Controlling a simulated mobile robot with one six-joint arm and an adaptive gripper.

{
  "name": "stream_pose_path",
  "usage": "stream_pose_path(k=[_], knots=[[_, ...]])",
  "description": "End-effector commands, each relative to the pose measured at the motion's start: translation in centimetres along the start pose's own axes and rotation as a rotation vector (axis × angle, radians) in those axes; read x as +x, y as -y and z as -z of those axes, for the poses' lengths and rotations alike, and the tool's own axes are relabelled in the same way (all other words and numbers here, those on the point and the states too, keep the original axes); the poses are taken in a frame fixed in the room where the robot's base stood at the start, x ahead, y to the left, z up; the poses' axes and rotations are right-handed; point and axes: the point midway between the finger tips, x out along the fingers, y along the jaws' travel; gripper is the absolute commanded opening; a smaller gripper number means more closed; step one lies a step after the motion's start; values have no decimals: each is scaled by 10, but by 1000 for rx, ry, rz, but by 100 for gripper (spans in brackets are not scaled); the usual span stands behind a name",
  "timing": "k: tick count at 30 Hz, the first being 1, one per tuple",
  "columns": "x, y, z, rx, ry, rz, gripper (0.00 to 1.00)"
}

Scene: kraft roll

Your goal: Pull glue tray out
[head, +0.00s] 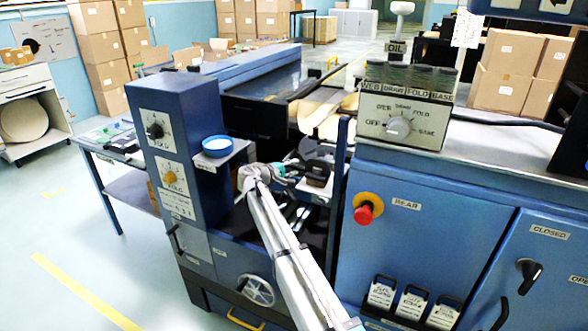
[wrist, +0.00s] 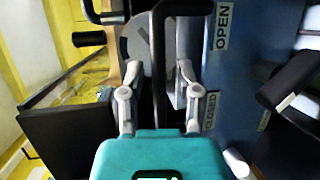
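My gripper (wrist: 158,82) is open in the wrist view, its two grey fingers apart. A black bar-shaped handle (wrist: 160,45) stands between the fingers, and I see space on both sides of it. In the head view my gripper (head: 300,172) is inside the bay of the blue machine, beside a dark part (head: 318,178). I cannot make out the glue tray for certain; the handle may belong to it. My arm and the machine's frame hide much of the bay.
A blue control column (head: 178,150) with a shelf holding a blue-rimmed dish (head: 217,146) stands left of my arm. A blue cabinet (head: 425,225) with a red stop button (head: 364,214) is close on the right. In the wrist view a blue panel (wrist: 222,75) has OPEN and CLOSED labels.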

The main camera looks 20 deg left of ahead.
Motion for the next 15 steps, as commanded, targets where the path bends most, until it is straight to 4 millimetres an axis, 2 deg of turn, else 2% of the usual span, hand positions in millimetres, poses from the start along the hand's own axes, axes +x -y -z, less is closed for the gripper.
stream_pose_path(k=[1, 5, 15], knots=[[0, 0, 0, 0, 0, 0, 25], [0, 0, 0, 0, 1, 0, 1], [1, 0, -1, 0, 2, 1, 0]])
